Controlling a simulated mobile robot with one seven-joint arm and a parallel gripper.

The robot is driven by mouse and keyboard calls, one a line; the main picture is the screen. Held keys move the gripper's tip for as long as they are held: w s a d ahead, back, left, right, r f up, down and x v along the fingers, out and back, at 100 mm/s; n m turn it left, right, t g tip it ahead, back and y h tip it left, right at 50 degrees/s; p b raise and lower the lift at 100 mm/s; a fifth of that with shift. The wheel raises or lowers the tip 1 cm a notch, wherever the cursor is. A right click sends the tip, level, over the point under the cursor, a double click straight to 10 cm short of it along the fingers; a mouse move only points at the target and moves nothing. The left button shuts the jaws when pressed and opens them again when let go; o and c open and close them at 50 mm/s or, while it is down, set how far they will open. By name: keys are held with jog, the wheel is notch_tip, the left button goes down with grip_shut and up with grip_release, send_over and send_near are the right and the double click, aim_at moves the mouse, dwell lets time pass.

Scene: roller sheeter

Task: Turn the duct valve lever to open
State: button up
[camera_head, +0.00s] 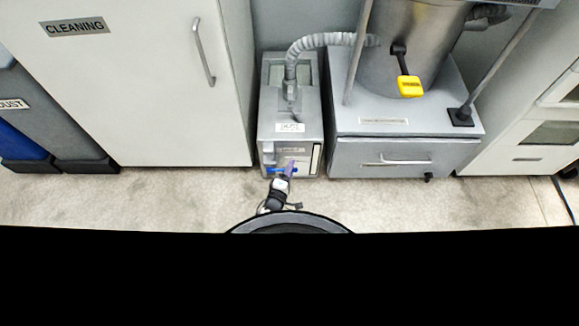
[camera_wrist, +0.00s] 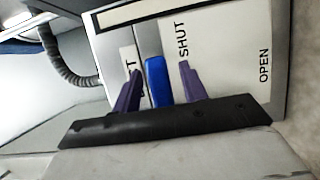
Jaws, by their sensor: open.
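The blue duct valve lever (camera_wrist: 157,80) is on the front panel of the grey box (camera_head: 290,106). In the head view the lever (camera_head: 274,170) shows low on that box. My gripper (camera_wrist: 160,69) is open, its two purple fingers on either side of the lever, with small gaps visible. In the head view my gripper (camera_head: 288,170) is in front of the panel and covers part of it. The panel (camera_wrist: 225,45) reads SHUT near the lever and OPEN farther right. The lever's pivot is hidden or unclear.
A ribbed hose (camera_head: 320,41) rises from the box. A white CLEANING cabinet (camera_head: 150,90) stands on the left. The floor (camera_head: 130,200) in front is clear.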

grip_shut()
